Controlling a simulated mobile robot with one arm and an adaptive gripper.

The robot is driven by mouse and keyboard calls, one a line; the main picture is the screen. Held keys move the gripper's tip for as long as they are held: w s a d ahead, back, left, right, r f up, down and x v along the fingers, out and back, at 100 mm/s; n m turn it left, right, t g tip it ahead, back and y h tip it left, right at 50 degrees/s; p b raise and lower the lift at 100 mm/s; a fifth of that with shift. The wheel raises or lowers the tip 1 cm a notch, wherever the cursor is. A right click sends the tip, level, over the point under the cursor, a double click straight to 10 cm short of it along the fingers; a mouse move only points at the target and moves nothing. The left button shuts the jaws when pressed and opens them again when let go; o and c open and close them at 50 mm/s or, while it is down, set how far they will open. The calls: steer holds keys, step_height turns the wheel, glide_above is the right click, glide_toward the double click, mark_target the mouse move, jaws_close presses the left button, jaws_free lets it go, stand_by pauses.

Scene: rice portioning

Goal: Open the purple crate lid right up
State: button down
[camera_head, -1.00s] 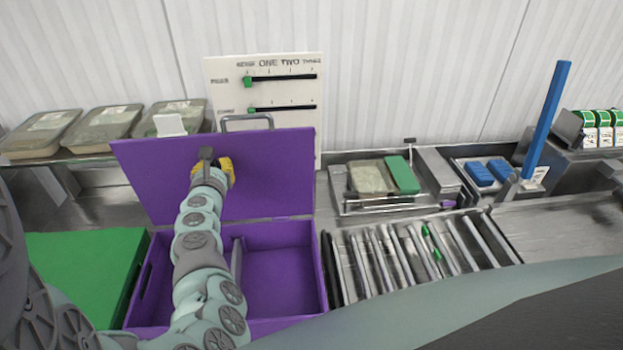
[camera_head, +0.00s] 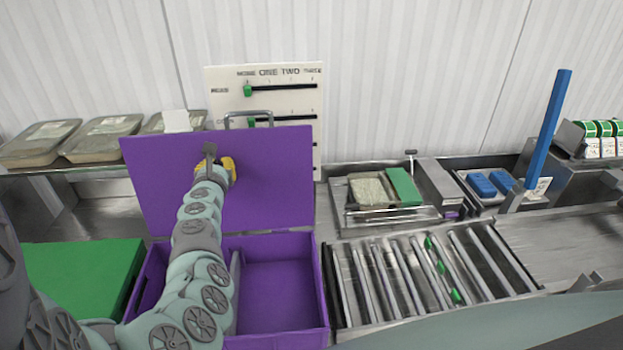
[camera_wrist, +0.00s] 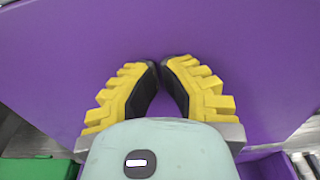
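The purple crate (camera_head: 285,315) stands open in front of me, and I see into its inside, with an upright divider. Its purple lid (camera_head: 275,180) stands up steeply at the crate's back edge, with a grey handle (camera_head: 248,115) at its top. My gripper (camera_head: 216,165) is at the lid's inner face, left of its middle. In the wrist view the yellow-and-black fingers (camera_wrist: 162,78) are together at the tips with nothing between them, and the purple lid fills the background. I cannot tell whether the tips touch the lid.
A white panel with green sliders (camera_head: 285,78) stands just behind the lid. A green block (camera_head: 80,275) lies left of the crate, and a roller conveyor (camera_head: 420,280) lies to its right. Several covered trays (camera_head: 105,138) sit on the shelf at the back left.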

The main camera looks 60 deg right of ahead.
steer(key=shift+w+d+f, duration=0.1)
steer(key=shift+w+d, duration=0.3)
steer(key=shift+w, duration=0.05)
steer(key=f+p+v, duration=0.1)
steer(key=p+v, duration=0.1)
steer(key=v, duration=0.8)
steer(key=shift+f, duration=0.3)
